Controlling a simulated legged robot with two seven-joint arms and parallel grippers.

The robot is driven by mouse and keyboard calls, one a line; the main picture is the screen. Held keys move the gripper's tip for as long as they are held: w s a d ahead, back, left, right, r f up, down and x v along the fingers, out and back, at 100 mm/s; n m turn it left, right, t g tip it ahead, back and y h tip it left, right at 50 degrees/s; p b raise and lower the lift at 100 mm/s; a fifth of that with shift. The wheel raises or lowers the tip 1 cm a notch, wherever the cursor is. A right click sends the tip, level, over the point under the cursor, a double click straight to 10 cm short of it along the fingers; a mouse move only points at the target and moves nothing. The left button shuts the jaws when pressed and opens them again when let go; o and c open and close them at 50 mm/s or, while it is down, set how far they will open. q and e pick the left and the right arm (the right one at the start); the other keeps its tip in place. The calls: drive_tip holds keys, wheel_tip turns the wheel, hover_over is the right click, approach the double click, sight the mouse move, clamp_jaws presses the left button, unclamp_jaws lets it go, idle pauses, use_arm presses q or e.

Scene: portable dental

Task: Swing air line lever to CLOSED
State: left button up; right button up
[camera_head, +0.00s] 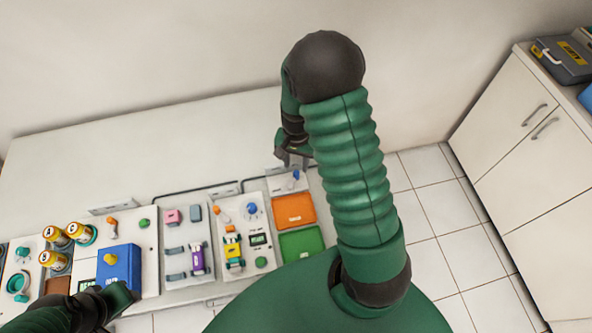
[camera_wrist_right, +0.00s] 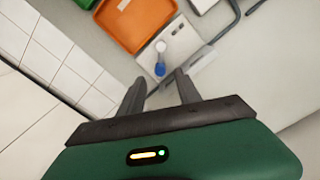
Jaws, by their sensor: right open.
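A small lever with a blue tip and a pale upper end (camera_wrist_right: 160,58) sits on a white plate (camera_wrist_right: 185,42) in the right wrist view. It also shows as a small blue part in the head view (camera_head: 296,175). No label on it can be read, so I cannot tell its setting. My right gripper (camera_wrist_right: 158,78) is open and empty, with the lever ahead between its fingertips and apparently apart from them. In the head view my right gripper (camera_head: 292,156) is partly hidden by its arm. My left gripper (camera_head: 122,294) is beside a blue box; its jaws are unclear.
An orange tray (camera_head: 294,222) and a green tray (camera_head: 301,257) lie in front of the lever plate. Panels to the left carry an orange lever (camera_head: 222,217), a blue knob (camera_head: 251,211) and a blue box (camera_head: 119,266). The back of the table (camera_head: 180,135) is clear.

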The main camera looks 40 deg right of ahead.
sight(296, 173)
wheel_tip(296, 173, down, 5)
drive_tip(key=shift+d, duration=0.1)
drive_tip(key=shift+f, duration=0.25)
drive_tip(key=shift+a+r, duration=0.1)
drive_tip(key=shift+a, duration=0.1)
drive_tip(key=shift+c, duration=1.1)
drive_tip(key=shift+d, duration=0.1)
clamp_jaws()
